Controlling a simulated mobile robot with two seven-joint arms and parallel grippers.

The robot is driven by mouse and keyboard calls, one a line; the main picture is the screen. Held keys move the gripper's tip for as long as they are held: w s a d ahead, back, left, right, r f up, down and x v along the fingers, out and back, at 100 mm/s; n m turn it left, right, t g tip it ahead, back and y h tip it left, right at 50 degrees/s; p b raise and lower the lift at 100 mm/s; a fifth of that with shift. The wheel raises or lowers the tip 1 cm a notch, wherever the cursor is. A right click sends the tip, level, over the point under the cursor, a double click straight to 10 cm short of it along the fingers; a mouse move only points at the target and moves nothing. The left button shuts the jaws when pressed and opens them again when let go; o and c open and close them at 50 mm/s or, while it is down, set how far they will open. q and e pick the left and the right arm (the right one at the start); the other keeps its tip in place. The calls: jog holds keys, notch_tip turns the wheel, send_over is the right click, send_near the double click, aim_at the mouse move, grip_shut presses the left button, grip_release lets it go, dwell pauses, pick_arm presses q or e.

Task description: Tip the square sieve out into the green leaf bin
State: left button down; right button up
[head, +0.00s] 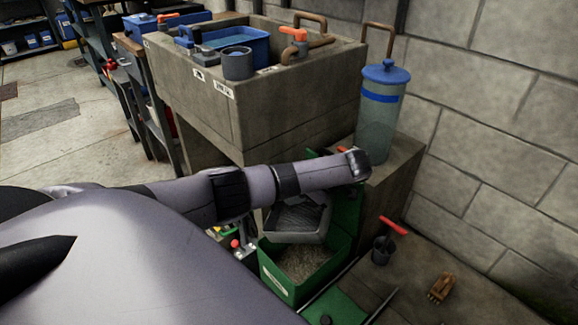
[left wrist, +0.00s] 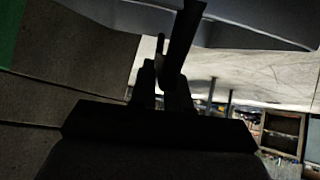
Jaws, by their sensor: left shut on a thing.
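The square sieve (head: 299,217) is a grey frame with a dark mesh, tilted in the air over the back part of the green leaf bin (head: 290,287). The bin is open, with brown litter inside. Its green lid (head: 347,212) stands up behind the sieve. My left arm crosses above the sieve in the head view and hides where the gripper holds it. In the left wrist view my left gripper (left wrist: 168,82) is shut on the sieve's dark handle (left wrist: 186,38). The mesh looks bare, but I cannot tell fully. My right gripper is not in view.
A concrete sink (head: 290,115) with a blue basin (head: 235,42) and grey pot (head: 237,64) stands behind the arm. A blue-lidded canister (head: 382,110) stands close to the wrist.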

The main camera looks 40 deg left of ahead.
pick_arm(q)
jog(key=shift+w+d+f+g+y+b, duration=0.15)
jog(key=shift+w+d+g+y+b, duration=0.15)
jog(key=shift+y+b, duration=0.2)
jog(key=shift+w+d+r+m+g+y+b, duration=0.35)
jog(key=shift+d+r+g+y+b, duration=0.3)
jog(key=shift+y+b, duration=0.4)
jog(key=shift+w+g+y+b, duration=0.2)
jog(key=shift+g+y+b, duration=0.05)
jog(key=shift+b, duration=0.35)
jog(key=shift+w+d+r+y+b, duration=0.1)
jog(key=shift+r+y+b, duration=0.1)
jog(key=shift+y+b, duration=0.1)
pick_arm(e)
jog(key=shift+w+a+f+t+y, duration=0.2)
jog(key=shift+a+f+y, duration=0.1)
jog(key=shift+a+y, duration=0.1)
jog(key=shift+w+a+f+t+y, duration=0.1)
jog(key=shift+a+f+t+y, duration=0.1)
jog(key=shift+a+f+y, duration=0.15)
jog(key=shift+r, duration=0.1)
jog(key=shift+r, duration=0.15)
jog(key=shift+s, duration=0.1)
